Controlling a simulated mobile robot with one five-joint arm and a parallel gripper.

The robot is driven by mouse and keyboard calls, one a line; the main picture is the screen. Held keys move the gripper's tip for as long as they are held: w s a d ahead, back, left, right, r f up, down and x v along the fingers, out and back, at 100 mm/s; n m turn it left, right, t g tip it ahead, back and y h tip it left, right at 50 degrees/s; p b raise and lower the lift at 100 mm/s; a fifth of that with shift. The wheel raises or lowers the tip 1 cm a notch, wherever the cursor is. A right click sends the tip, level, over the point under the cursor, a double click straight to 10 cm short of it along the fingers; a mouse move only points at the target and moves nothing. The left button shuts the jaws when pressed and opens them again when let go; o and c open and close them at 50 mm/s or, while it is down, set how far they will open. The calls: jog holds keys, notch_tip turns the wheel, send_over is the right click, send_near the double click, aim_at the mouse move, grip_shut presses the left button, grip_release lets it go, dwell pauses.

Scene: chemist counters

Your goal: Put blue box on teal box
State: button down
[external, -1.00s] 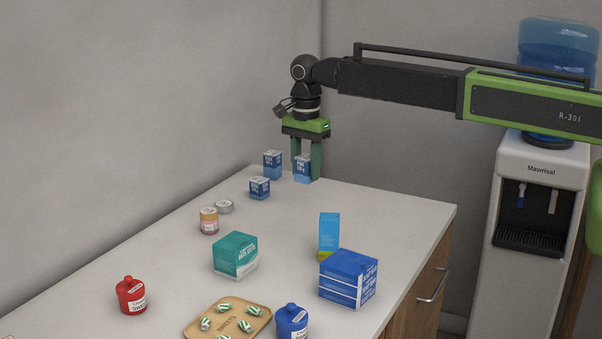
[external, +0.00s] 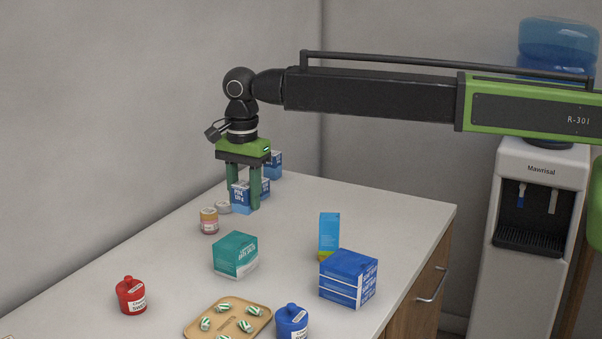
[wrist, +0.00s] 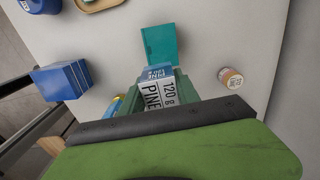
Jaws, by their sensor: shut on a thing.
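My gripper (external: 243,198) is shut on a small blue box (external: 239,197) with white lettering and holds it upright between its fingers. In the wrist view the held blue box (wrist: 158,88) fills the space between the fingers. The teal box (external: 235,255) stands on the counter nearer the camera than my gripper, apart from the held box. It also shows in the wrist view (wrist: 160,46), beyond the held box. The gap between the held box and the counter is hard to judge.
A jar (external: 209,221) and a tin lid (external: 223,207) are close by. A light blue carton (external: 329,233), a large dark blue box (external: 347,278), a red pot (external: 131,295), a blue pot (external: 291,322) and a tray (external: 190,328) surround the teal box.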

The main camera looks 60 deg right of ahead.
aim_at(235, 241)
jog(key=a+f, duration=0.1)
jog(key=w+a+f+b, duration=0.1)
jog(key=a, duration=0.1)
jog(key=shift+a, duration=0.15)
notch_tip(235, 241, down, 4)
jog(key=b, duration=0.4)
jog(key=shift+f, duration=0.25)
jog(key=shift+r, duration=0.25)
jog(key=shift+f, duration=0.2)
jog(key=c, duration=0.9)
grip_release()
jog(key=shift+r, duration=0.1)
notch_tip(235, 241, up, 12)
jog(key=p, duration=1.2)
jog(key=shift+r, duration=0.2)
